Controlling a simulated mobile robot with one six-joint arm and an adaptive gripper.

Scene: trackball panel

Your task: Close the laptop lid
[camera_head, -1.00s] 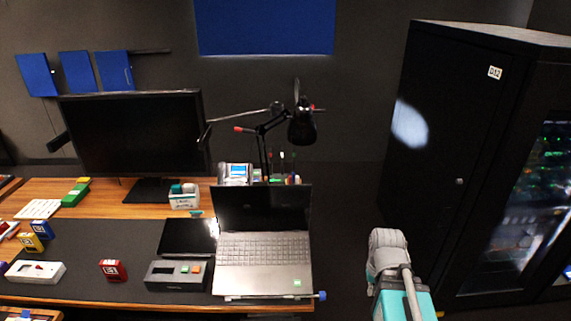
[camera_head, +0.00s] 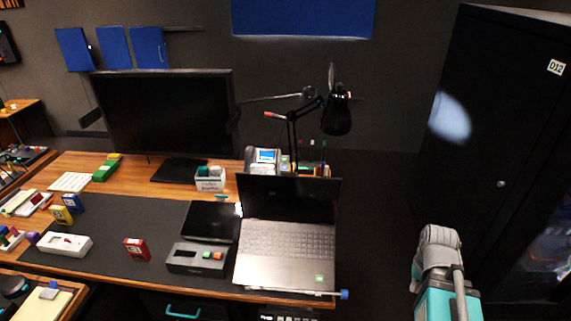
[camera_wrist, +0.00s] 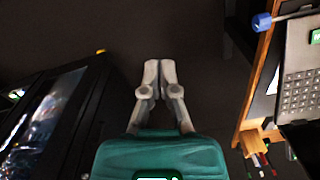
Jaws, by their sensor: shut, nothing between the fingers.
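The laptop (camera_head: 287,232) is open on the right end of the desk, with its dark screen lid (camera_head: 289,199) standing up behind the keyboard. A corner of the laptop's keyboard base (camera_wrist: 300,90) shows at the right edge of the wrist view; the lid is not clear there. My gripper (camera_wrist: 159,64) is shut and empty, its grey fingertips together over dark floor, away from the laptop. In the head view my arm shows at the lower right, to the right of the desk; the fingers cannot be made out there.
A blue-tipped rod (camera_head: 343,294) juts from the desk's right front corner. A black desk lamp (camera_head: 337,115) stands behind the laptop, and a monitor (camera_head: 163,113) stands to the left. A black cabinet (camera_head: 480,130) is at the right. Dark open floor separates desk and cabinet.

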